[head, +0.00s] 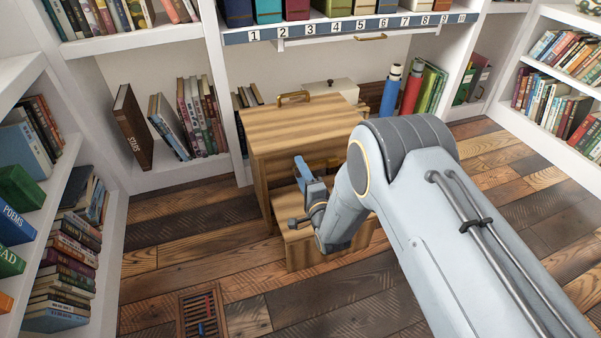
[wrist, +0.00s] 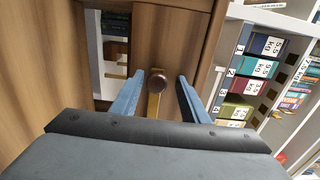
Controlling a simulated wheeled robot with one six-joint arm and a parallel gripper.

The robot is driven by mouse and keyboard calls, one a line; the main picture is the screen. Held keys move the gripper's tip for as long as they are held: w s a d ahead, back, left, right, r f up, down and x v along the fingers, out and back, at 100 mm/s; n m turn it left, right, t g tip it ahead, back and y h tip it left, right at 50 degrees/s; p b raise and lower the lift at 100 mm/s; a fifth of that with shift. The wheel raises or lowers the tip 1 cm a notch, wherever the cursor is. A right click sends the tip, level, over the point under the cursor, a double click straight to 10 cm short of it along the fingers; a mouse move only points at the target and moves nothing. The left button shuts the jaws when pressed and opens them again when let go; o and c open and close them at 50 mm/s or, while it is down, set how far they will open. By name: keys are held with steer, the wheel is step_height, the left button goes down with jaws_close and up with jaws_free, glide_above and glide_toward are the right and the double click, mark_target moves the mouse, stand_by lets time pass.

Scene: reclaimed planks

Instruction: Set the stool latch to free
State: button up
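The wooden step stool (head: 290,130) stands on the plank floor in front of the bookcase, with a brass handle on its top and a lower step in front. In the wrist view the stool's latch (wrist: 154,104) is a brass bar with a round dark brown knob (wrist: 157,79). My gripper (wrist: 157,92) is open, its two blue fingers on either side of the latch with gaps to both. In the head view my gripper (head: 312,185) is at the stool's front, and my arm hides part of the stool's right side. I cannot tell the latch's setting.
Bookshelves surround the spot on the left, back and right (head: 575,95). A numbered rail (head: 350,26) runs above the stool. Blue and red rolls (head: 391,90) stand behind it. A floor grate (head: 203,315) lies front left; the left floor is otherwise clear.

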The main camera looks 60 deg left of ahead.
steer(key=shift+s+d+f, duration=0.1)
steer(key=shift+f, duration=0.1)
steer(key=shift+s+d, duration=0.1)
steer(key=shift+d, duration=0.15)
steer(key=p+v, duration=0.2)
steer(key=v, duration=0.5)
steer(key=shift+d+r, duration=0.1)
